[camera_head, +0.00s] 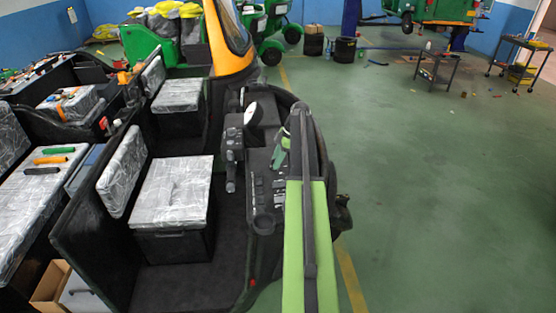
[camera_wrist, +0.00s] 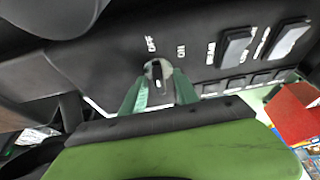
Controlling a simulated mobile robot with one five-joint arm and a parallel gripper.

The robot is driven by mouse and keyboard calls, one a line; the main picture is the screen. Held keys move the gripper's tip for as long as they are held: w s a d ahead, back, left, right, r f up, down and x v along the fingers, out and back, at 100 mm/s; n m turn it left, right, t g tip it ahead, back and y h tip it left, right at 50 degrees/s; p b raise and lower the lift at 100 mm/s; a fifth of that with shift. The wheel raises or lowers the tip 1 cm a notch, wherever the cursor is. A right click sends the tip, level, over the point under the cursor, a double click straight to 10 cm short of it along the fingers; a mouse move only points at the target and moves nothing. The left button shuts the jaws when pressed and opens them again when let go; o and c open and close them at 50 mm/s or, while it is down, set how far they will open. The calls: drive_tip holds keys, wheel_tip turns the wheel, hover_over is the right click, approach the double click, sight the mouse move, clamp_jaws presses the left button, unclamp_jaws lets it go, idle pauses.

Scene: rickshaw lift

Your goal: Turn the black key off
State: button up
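The dashboard's key switch (camera_wrist: 158,72) shows in the wrist view as a small dark opening with a pale rim, below the white OFF and ON labels. The black key itself is hard to make out, and its turn cannot be read. My gripper (camera_wrist: 160,82) has its two green fingers reaching up to the switch, one on each side. Whether the fingertips touch the key is unclear. In the head view my gripper (camera_head: 281,150) is at the dashboard (camera_head: 262,185), with the switch hidden.
Black rocker switches (camera_wrist: 236,46) sit right of the key switch. A steering column (camera_head: 231,150) stands left of the dashboard. A grey wrapped seat (camera_head: 172,190) is further left. The green floor (camera_head: 440,200) to the right is clear.

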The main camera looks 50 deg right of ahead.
drive_tip(key=p+v, duration=1.6)
drive_tip(key=v, duration=0.1)
drive_tip(key=shift+r, duration=0.2)
drive_tip(key=shift+s, duration=0.1)
